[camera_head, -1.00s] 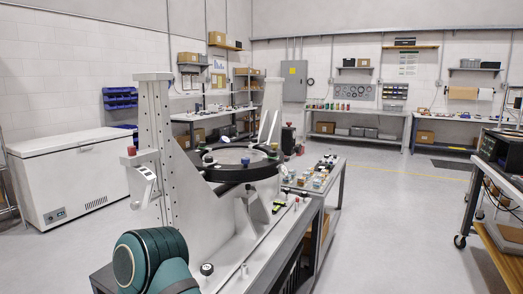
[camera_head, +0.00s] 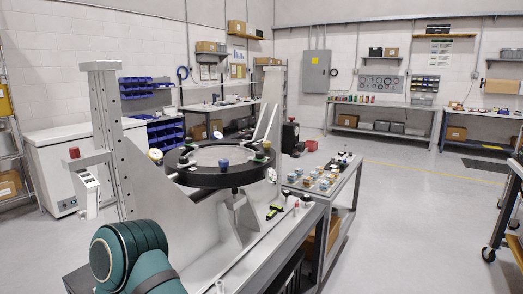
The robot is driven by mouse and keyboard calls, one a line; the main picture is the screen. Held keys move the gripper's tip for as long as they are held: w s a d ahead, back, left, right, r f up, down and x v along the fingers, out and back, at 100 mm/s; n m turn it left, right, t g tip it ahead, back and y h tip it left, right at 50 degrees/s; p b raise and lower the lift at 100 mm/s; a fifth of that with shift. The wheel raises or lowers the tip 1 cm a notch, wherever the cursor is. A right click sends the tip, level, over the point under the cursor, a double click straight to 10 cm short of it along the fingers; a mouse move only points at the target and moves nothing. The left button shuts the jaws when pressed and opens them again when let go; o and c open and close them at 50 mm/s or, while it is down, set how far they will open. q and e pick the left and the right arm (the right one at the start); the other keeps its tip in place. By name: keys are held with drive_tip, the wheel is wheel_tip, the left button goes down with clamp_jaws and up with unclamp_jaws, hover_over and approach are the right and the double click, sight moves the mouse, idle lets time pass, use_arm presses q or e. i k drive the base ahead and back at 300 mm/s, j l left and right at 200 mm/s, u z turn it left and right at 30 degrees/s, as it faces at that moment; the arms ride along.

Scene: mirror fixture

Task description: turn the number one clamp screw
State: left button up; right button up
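The mirror fixture (camera_head: 262,222) is a pale grey metal frame at left centre. It carries a black ring (camera_head: 190,178) around a flat, light round disc (camera_head: 219,155). No number is readable on any knob, so I cannot tell which is the number one clamp screw.
A cart (camera_head: 340,203) with small parts is right of the fixture. A white chest (camera_head: 52,165) is behind at left. The floor (camera_head: 410,240) at right is clear.

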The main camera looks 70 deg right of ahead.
sight(259, 155)
drive_tip(key=k+l, duration=0.15)
drive_tip(key=l, duration=0.25)
drive_tip(key=k+l, duration=0.1)
drive_tip(key=l, duration=0.25)
drive_tip(key=k+l+u, duration=0.1)
drive_tip(key=l, duration=0.3)
drive_tip(key=k+l, duration=0.15)
drive_tip(key=l, duration=0.2)
drive_tip(key=k+l, duration=0.15)
drive_tip(key=l, duration=0.2)
